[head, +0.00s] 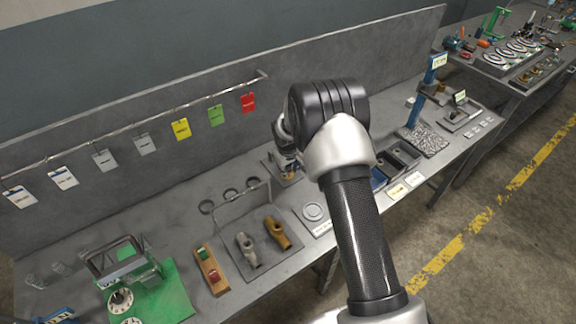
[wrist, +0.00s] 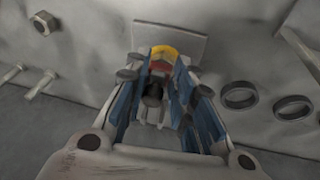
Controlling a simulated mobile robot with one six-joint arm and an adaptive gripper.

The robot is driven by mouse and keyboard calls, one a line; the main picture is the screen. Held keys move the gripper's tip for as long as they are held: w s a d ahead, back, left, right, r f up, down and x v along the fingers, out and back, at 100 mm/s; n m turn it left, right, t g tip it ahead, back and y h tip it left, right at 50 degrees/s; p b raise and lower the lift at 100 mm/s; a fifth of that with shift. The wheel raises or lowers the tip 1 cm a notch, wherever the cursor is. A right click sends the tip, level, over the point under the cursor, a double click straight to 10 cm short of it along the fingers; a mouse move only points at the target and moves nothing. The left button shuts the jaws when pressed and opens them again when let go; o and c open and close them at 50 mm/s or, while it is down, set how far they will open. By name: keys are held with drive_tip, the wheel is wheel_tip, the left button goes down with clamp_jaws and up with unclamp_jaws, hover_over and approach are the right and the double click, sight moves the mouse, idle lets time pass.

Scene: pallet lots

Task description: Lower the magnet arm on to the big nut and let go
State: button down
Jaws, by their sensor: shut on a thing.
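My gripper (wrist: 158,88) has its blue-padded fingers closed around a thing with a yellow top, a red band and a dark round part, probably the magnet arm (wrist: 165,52). A pale plate shows behind it in the wrist view. A dark hex nut (wrist: 43,22) lies on the grey surface at the upper left of the wrist view, apart from the fingers. I cannot tell whether it is the big nut, or whether anything touches the held thing's underside. In the head view my gripper (head: 288,163) is low over the bench and mostly hidden by my arm.
In the wrist view, bolts (wrist: 40,85) lie left and dark rings (wrist: 238,95) right. In the head view a wire rack (head: 243,205), brass and grey fittings (head: 276,233) and a green vise-like device (head: 130,270) stand on the bench. Tags hang from a rail (head: 130,118) behind.

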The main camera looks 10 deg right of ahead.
drive_tip(key=shift+s+d+f, duration=0.2)
drive_tip(key=shift+s+f, duration=0.3)
drive_tip(key=shift+f, duration=0.2)
drive_tip(key=c, duration=1.5)
unclamp_jaws()
drive_tip(key=shift+w, duration=0.15)
drive_tip(key=shift+r, duration=0.1)
drive_tip(key=shift+w+a+r, duration=0.1)
drive_tip(key=shift+r, duration=0.35)
drive_tip(key=v, duration=1.1)
